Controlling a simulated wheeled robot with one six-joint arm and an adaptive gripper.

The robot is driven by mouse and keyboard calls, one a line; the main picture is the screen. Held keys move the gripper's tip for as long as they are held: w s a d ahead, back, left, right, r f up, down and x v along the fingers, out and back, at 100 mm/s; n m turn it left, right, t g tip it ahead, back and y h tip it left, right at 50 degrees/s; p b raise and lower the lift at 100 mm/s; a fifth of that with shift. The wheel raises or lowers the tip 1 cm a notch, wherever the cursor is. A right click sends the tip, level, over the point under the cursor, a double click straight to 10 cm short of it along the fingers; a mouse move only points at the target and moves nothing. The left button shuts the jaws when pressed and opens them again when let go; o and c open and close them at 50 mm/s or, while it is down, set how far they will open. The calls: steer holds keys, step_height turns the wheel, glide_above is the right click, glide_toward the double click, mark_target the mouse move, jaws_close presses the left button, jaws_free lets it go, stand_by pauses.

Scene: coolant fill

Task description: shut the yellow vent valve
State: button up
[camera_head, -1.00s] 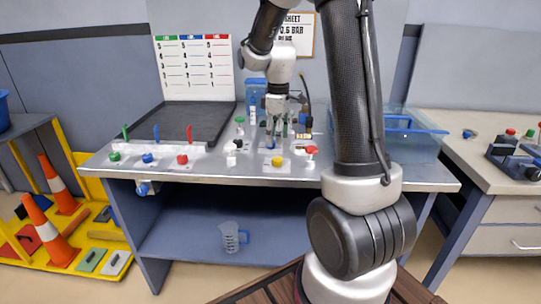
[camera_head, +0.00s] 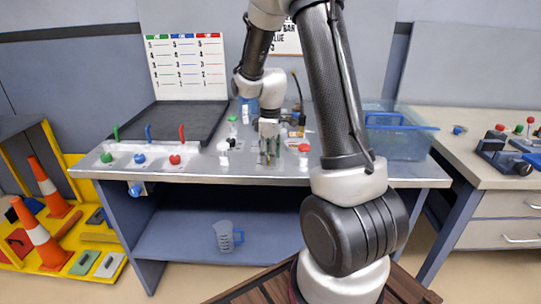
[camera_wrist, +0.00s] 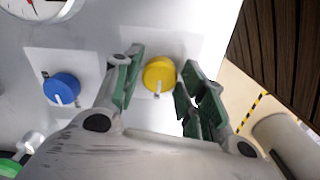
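The yellow vent valve (camera_wrist: 159,75) is a round knob with a white pointer mark on a pale plate, seen in the wrist view. My gripper (camera_wrist: 158,78) is open, with one green-padded finger on each side of the knob. A gap shows between the knob and each finger. In the head view my gripper (camera_head: 268,155) is over the front part of the bench top, and it hides the yellow knob there.
A blue knob (camera_wrist: 61,89) is left of my gripper, with part of a gauge (camera_wrist: 38,8) above it.

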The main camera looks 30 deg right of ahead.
steer(key=c, duration=0.5)
steer(key=shift+m, duration=0.3)
steer(key=m, duration=1.2)
steer(key=shift+m, duration=2.4)
steer(key=shift+a, duration=0.1)
